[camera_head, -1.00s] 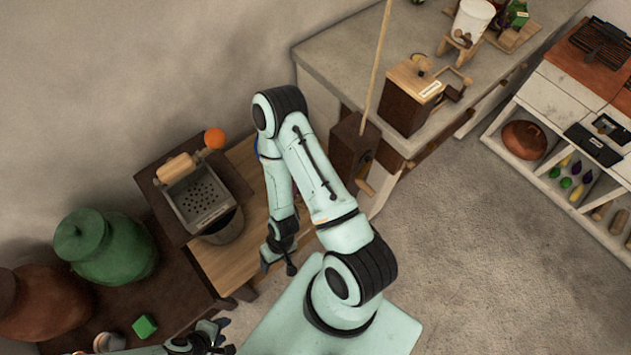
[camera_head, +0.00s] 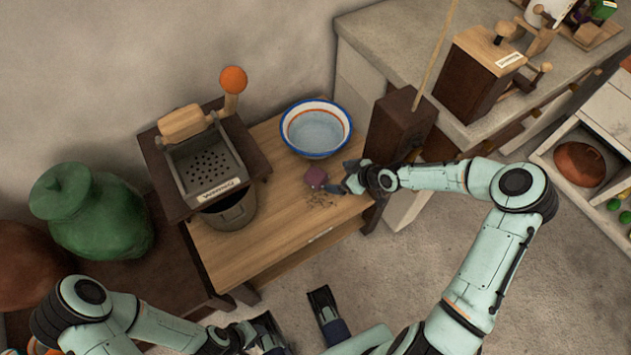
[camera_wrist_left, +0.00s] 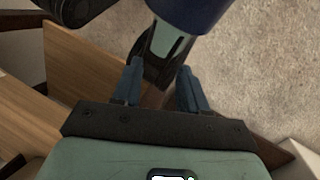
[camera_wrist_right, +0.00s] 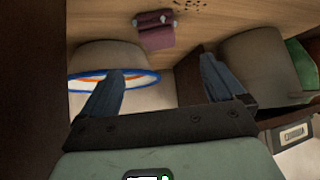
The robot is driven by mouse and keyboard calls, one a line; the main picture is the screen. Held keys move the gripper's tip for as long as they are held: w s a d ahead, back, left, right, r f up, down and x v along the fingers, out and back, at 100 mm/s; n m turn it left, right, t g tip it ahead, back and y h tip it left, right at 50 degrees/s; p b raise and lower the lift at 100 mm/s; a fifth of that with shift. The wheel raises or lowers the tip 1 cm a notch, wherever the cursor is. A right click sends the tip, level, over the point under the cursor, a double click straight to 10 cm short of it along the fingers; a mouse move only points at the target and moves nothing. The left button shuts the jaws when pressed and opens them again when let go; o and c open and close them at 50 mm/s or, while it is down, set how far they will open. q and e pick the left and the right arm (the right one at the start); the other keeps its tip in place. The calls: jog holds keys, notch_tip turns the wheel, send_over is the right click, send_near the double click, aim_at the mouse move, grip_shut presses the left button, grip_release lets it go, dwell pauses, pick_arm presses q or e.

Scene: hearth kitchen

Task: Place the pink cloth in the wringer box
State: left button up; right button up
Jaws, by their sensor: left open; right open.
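The pink cloth (camera_head: 315,177) is a small dark-pink bundle on the wooden table, just in front of the bowl; it also shows in the right wrist view (camera_wrist_right: 156,36). The wringer box (camera_head: 208,168) stands left of it, with a grey perforated tray, a wooden roller (camera_head: 181,123) and a crank with an orange knob (camera_head: 233,79). My right gripper (camera_head: 343,180) is open just right of the cloth. In its wrist view the cloth lies beyond and between the fingertips, not gripped. My left gripper (camera_head: 298,315) is open and empty, low in front of the table.
A white bowl (camera_head: 316,128) with blue and orange bands stands behind the cloth. A grey bucket (camera_head: 231,211) sits under the wringer's front. A dark wooden box with a pole (camera_head: 400,125) is close to my right gripper. A green jar (camera_head: 90,210) stands left. The table's front is clear.

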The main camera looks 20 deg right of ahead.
aim_at(316, 175)
jog(key=b+x, duration=0.2)
jog(key=x, duration=0.5)
jog(key=shift+w+a+f+b, duration=0.1)
jog(key=shift+b, duration=0.2)
jog(key=b+x, duration=0.2)
jog(key=x, duration=0.3)
jog(key=shift+w+a+f, duration=0.1)
jog(key=shift+w+f, duration=0.05)
jog(key=shift+w, duration=0.2)
pick_arm(q)
jog(key=w+a+f+t+y, duration=0.1)
jog(key=w+a+f+t, duration=0.1)
jog(key=w+f, duration=0.3)
jog(key=shift+w+a+f, duration=0.35)
jog(key=shift+w+a, duration=0.25)
jog(key=shift+w, duration=0.4)
pick_arm(e)
jog(key=c, duration=1.3)
